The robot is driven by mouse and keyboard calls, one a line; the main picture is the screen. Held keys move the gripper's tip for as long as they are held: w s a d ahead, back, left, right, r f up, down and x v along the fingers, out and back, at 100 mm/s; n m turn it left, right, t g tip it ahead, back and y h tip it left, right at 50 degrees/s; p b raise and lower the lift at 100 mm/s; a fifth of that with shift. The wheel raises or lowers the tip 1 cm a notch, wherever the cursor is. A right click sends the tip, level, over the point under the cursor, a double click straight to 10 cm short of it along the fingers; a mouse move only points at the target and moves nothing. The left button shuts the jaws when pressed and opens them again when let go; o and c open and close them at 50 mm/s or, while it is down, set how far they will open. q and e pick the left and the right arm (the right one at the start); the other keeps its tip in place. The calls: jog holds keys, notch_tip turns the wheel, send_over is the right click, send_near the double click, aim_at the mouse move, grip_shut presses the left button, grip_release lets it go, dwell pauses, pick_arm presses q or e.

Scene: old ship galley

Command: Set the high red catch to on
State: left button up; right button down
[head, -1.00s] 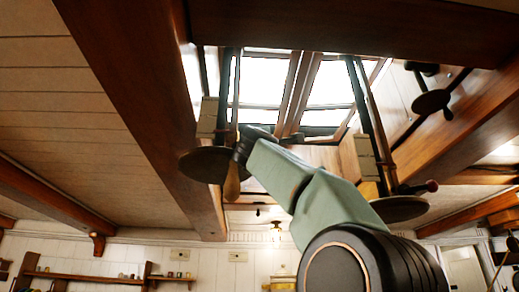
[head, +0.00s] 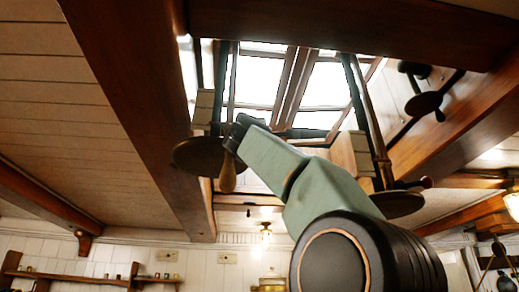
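A dark red knob (head: 426,182) sits on the end of a short lever at the right-hand round dark plate (head: 398,204), under the skylight. I take it for the red catch, but cannot tell its setting. A mint-green arm of mine, apparently the right, rises from the lower right. Its dark gripper (head: 240,131) is at the left-hand round plate (head: 190,156), beside a hanging wooden handle (head: 228,178). The fingers are too dark and overlapped to tell open from shut, or whether they touch the handle. My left gripper is not in view.
Heavy beams (head: 140,110) frame the skylight (head: 260,82) on both sides. Dark stay bars (head: 362,110) run down from it. A dark wheel-like fitting (head: 424,104) is at upper right. A lamp (head: 266,232) hangs beyond. Shelves (head: 70,277) line the far wall.

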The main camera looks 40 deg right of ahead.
jog(key=c, duration=1)
grip_release()
jog(key=shift+a, duration=0.1)
jog(key=shift+o, duration=0.3)
jog(key=shift+w+f, duration=0.1)
